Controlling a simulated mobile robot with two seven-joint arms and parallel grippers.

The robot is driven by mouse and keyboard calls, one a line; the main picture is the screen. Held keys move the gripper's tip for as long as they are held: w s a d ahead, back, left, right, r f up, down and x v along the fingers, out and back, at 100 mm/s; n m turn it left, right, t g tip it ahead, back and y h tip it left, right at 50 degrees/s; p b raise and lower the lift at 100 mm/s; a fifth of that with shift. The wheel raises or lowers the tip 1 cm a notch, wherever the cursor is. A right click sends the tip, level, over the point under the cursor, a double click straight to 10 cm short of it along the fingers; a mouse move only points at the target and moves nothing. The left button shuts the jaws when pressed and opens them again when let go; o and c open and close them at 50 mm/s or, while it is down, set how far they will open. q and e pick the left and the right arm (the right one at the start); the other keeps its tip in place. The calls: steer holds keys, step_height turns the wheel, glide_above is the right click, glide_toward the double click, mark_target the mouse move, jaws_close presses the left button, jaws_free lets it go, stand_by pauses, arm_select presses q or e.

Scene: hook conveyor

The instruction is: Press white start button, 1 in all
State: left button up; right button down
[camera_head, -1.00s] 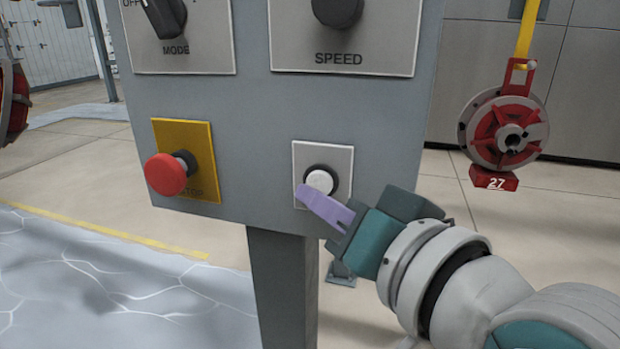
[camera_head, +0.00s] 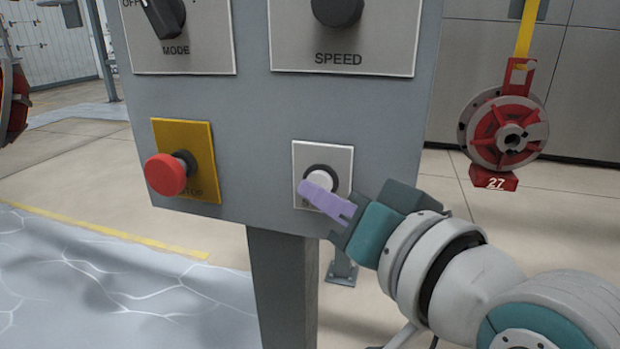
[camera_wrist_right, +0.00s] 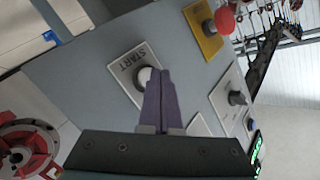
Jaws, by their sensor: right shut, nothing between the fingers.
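The white start button (camera_head: 320,178) sits in a dark ring on a pale plate at the lower right of the grey control panel (camera_head: 255,190). My right gripper (camera_head: 309,188) is shut and empty, its purple fingertips in front of the button's lower left part. In the right wrist view the shut fingers (camera_wrist_right: 158,75) overlap the right side of the white button (camera_wrist_right: 146,75), beside the word START. I cannot tell whether the tips touch the button or whether it is pushed in. My left gripper is not in view.
A red stop button (camera_head: 166,175) on a yellow plate (camera_head: 203,150) is left of the start button. The speed knob (camera_head: 337,10) and mode knob (camera_head: 163,18) are above. A red and grey part (camera_head: 505,130) hangs at the right, clear of my arm.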

steer(key=shift+w+d, duration=0.1)
steer(key=shift+w, duration=0.25)
stand_by(0.3)
stand_by(0.4)
steer(key=shift+s+a+p, duration=0.25)
steer(key=shift+s+p, duration=0.35)
steer(key=shift+s, duration=0.15)
steer(key=s+p, duration=0.1)
steer(key=s+a+p, duration=0.1)
steer(key=s, duration=0.2)
steer(key=shift+s+a+p, duration=0.3)
steer(key=shift+s+p, duration=0.1)
